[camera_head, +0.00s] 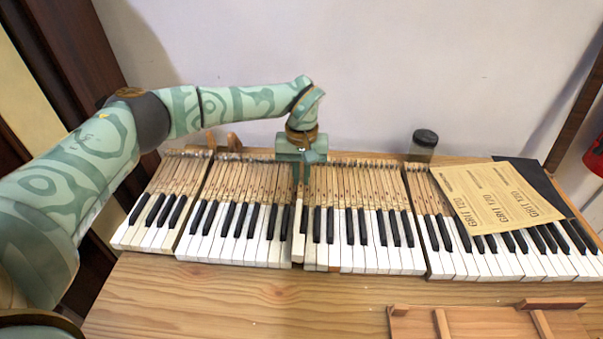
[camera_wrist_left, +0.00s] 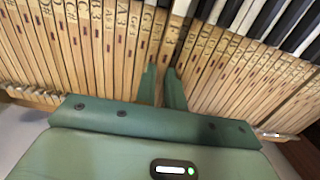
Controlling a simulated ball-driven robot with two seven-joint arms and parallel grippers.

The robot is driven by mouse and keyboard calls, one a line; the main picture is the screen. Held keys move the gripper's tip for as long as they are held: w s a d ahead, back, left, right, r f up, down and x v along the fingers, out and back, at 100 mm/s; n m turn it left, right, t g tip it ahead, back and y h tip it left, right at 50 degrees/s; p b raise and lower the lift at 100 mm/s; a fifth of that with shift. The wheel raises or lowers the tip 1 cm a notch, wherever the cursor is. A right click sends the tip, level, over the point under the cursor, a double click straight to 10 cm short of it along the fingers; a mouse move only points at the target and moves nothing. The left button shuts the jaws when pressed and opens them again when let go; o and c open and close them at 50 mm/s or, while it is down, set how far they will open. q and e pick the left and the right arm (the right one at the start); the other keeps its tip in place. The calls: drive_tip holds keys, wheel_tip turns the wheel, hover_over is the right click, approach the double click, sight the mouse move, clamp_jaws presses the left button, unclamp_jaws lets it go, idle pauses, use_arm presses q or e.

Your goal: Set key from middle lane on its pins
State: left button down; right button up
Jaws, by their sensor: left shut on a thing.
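My left gripper (camera_head: 301,178) points down over the wooden rear part of the keyboard (camera_head: 345,200), left of its middle. Its two fingers (camera_wrist_left: 163,85) are close together, shut on a white-fronted wooden key (camera_head: 298,235). In the wrist view the key's wooden stick (camera_wrist_left: 172,38) runs forward from between the fingers. The held key lies in the row between neighbouring keys, and its front looks slightly out of line with them. The pins under it are hidden, so I cannot tell whether it is seated. My right gripper is not in view.
A wooden tray with dividers (camera_head: 440,322) is at the bottom right, cut off by the frame; the lane parts I see look empty. A printed paper sheet (camera_head: 493,196) covers keys at right. A dark-lidded jar (camera_head: 423,146) stands behind. Bare table (camera_head: 230,300) lies in front.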

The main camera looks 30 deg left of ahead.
use_arm(q)
drive_tip(key=shift+f, duration=0.65)
drive_tip(key=c, duration=1.8)
unclamp_jaws()
drive_tip(key=shift+r, duration=0.15)
drive_tip(key=shift+r+p, duration=0.65)
drive_tip(key=shift+r, duration=0.4)
drive_tip(key=shift+f, duration=0.1)
drive_tip(key=o, duration=0.5)
drive_tip(key=shift+o, duration=0.2)
